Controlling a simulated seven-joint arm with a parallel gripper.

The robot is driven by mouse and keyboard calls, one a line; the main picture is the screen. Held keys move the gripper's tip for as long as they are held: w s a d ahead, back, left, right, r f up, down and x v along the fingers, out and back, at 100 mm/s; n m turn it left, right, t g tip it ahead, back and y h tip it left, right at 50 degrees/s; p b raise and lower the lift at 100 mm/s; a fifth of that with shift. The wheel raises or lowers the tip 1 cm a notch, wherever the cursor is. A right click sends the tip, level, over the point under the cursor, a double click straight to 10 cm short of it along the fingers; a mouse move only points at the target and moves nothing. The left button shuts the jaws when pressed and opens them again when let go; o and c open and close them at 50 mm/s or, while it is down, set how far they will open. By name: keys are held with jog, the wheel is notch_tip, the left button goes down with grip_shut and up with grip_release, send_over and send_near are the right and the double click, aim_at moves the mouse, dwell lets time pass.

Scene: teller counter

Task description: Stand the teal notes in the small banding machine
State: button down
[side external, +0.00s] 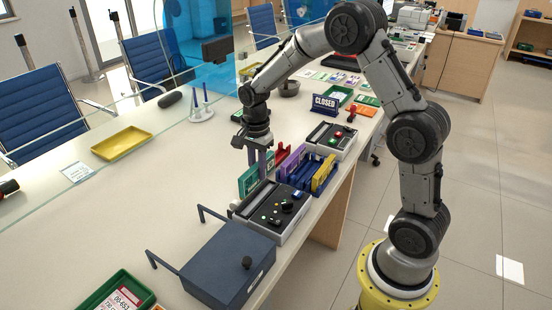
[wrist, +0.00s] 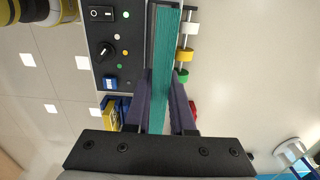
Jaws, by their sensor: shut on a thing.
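My gripper (side external: 260,158) points down over the counter behind the nearer grey machine. It is shut on the teal notes (wrist: 165,60), which stand on edge between its two fingers in the wrist view. In the side view the teal notes (side external: 247,182) are upright, at the left rear of the nearer machine (side external: 262,225). This machine has a dark panel with knobs and green lights, also seen in the wrist view (wrist: 115,50) beside the notes. A second machine (side external: 331,138) with red and green buttons stands farther back. I cannot tell whether the notes touch a slot.
A blue rack (side external: 308,178) with purple and yellow packs stands between the machines, near a red item (side external: 282,152). A dark blue box (side external: 230,262) is in front. A glass screen runs along the left. A yellow tray (side external: 122,143) lies left on mostly clear counter.

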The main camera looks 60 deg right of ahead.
aim_at(257, 183)
jog(key=shift+a+f, duration=0.15)
jog(key=shift+f, duration=1.85)
jog(key=shift+f, duration=0.4)
jog(key=shift+f, duration=0.7)
jog(key=c, duration=0.7)
grip_release()
jog(key=shift+r, duration=3.55)
